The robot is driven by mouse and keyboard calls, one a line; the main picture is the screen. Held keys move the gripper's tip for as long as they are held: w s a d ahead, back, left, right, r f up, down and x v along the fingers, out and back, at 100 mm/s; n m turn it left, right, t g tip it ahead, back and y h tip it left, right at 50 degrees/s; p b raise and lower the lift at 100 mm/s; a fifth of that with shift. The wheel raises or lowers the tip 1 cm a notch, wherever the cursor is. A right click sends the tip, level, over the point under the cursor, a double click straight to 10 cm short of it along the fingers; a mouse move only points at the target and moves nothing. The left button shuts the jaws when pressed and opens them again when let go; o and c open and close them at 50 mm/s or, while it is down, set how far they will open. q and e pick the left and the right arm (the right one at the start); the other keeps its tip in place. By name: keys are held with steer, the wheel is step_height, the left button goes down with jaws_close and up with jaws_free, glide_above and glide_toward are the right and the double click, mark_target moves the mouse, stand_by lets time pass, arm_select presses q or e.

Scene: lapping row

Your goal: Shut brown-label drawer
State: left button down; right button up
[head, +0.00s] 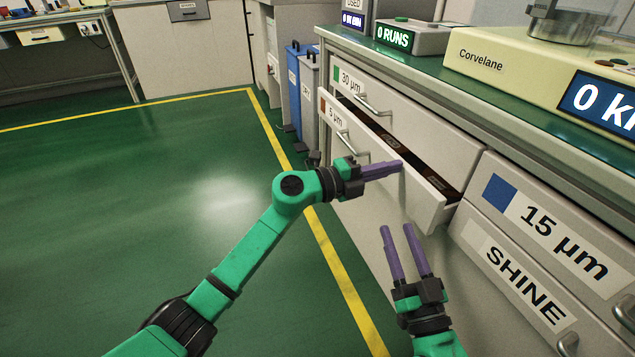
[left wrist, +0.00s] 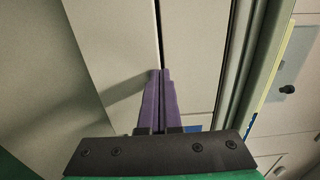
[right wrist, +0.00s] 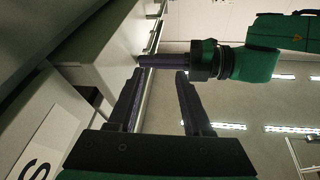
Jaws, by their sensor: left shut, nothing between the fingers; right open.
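The brown-label drawer (head: 418,191), marked 5 µm with a small brown square, stands partly pulled out below the 30 µm drawer. A dark opening shows behind its front. Its handle (head: 347,143) is toward the far end. My left gripper (head: 401,164) is shut and empty, its tips at the drawer's front near the right part; I cannot tell if they touch. In the left wrist view the shut fingers (left wrist: 160,73) point at pale panels with a dark gap. My right gripper (head: 397,228) is open and empty, lower and nearer, in front of the cabinet.
The 30 µm drawer (head: 400,117) above and the 15 µm drawer (head: 548,228) to the right look shut. The counter (head: 440,70) carries machines with displays. Blue and grey bins (head: 303,85) stand beyond the cabinet. Green floor (head: 130,200) with a yellow line is clear on the left.

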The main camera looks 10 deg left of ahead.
steer(key=shift+s+f+g, duration=0.15)
steer(key=shift+f+g, duration=0.25)
steer(key=shift+f, duration=0.7)
